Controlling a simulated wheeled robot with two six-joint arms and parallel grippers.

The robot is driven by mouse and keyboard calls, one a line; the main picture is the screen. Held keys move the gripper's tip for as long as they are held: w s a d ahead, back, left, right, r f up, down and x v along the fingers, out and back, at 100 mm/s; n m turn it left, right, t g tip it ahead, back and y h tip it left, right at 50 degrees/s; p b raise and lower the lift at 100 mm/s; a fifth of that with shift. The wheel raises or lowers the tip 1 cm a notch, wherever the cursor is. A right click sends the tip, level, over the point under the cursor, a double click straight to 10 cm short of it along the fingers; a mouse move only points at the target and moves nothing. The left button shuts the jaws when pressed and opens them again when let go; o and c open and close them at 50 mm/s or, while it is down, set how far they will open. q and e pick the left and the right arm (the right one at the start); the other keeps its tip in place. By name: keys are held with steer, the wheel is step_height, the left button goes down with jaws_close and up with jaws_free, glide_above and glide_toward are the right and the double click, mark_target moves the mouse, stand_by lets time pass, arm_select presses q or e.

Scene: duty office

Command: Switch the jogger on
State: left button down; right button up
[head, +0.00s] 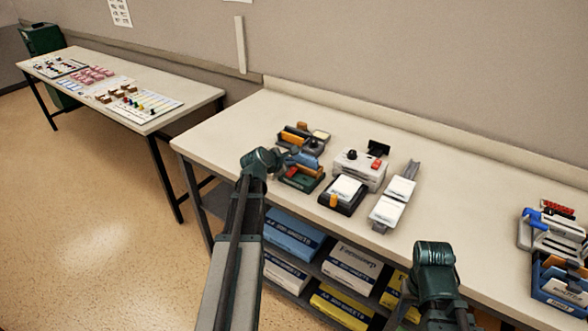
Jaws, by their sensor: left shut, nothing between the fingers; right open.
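A pale box-shaped machine (358,170), which looks like the jogger, stands on the near bench. It has a black knob on top, a red switch (376,164) and an upright black plate behind the switch. Whether the switch is on or off is too small to tell. My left gripper (287,159) is shut and empty, to the left of the machine and apart from it, over the small desk items. My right gripper (404,300) is open, low at the bench's front edge, far from the machine; its fingers are mostly hidden by its wrist.
A black-based device with a white top (346,190) and a pale two-part device (393,202) stand close by the machine. Blue and orange items (303,172) lie near my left gripper. Bench (460,210) is clear toward the right, up to stationery (555,235).

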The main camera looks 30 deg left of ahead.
arm_select(q)
steer(key=shift+f, duration=0.1)
steer(key=shift+f+b, duration=0.35)
steer(key=shift+b, duration=0.1)
steer(key=shift+w+f+b, duration=0.1)
steer(key=shift+f+b, duration=0.25)
stand_by(0.4)
steer(key=shift+r, duration=0.15)
stand_by(0.3)
steer(key=shift+r+p, duration=0.7)
steer(key=shift+p, duration=0.15)
